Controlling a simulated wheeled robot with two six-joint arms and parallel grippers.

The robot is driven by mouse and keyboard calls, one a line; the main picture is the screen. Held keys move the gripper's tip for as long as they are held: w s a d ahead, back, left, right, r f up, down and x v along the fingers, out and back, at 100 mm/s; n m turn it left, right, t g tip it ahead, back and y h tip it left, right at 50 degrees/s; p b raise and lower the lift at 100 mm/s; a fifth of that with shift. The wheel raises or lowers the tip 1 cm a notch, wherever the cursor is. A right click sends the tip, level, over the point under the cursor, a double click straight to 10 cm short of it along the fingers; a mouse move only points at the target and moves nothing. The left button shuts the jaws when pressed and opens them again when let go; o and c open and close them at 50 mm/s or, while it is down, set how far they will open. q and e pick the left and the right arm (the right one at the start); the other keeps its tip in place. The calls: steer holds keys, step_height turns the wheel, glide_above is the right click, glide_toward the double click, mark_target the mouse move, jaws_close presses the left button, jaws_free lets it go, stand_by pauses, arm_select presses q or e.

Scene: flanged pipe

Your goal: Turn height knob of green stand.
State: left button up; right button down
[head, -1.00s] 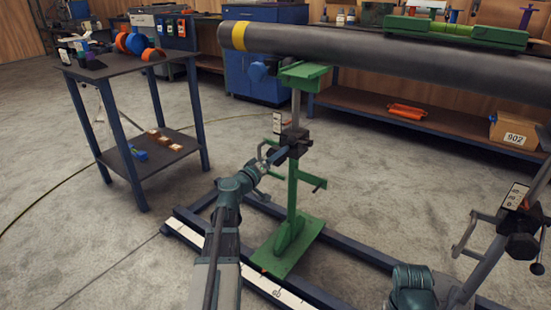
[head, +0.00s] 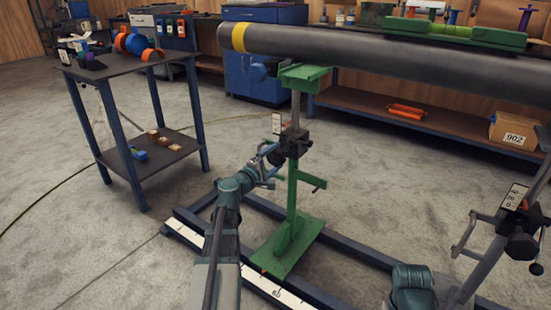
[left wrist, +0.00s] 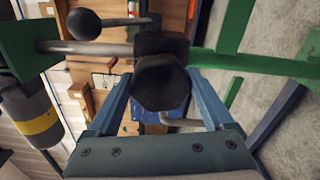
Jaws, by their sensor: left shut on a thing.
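The green stand (head: 292,192) stands upright with its green top (head: 304,77) under the grey pipe (head: 390,57). A black collar (head: 296,143) sits on its grey post. My left gripper (head: 271,157) reaches it from the front left. In the left wrist view the black, many-sided height knob (left wrist: 162,83) lies between the two blue fingers of my left gripper (left wrist: 161,86), which is shut on it. The post, a rod with a black ball (left wrist: 84,24) and the green top (left wrist: 30,48) also show there.
A scale plate (head: 278,123) stands beside the collar. A second stand's collar (head: 522,240) is at the right. A blue floor frame (head: 350,250) runs under the stands. A side table (head: 110,65) with coloured parts stands at the left, with clear floor around it.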

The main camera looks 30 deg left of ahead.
arm_select(q)
steer(key=shift+n, duration=0.7)
steer(key=o, duration=1.1)
steer(key=s, duration=0.9)
steer(key=s+a, duration=0.1)
steer(key=s, duration=0.3)
steer(key=shift+s+a, duration=0.1)
steer(key=shift+s, duration=0.3)
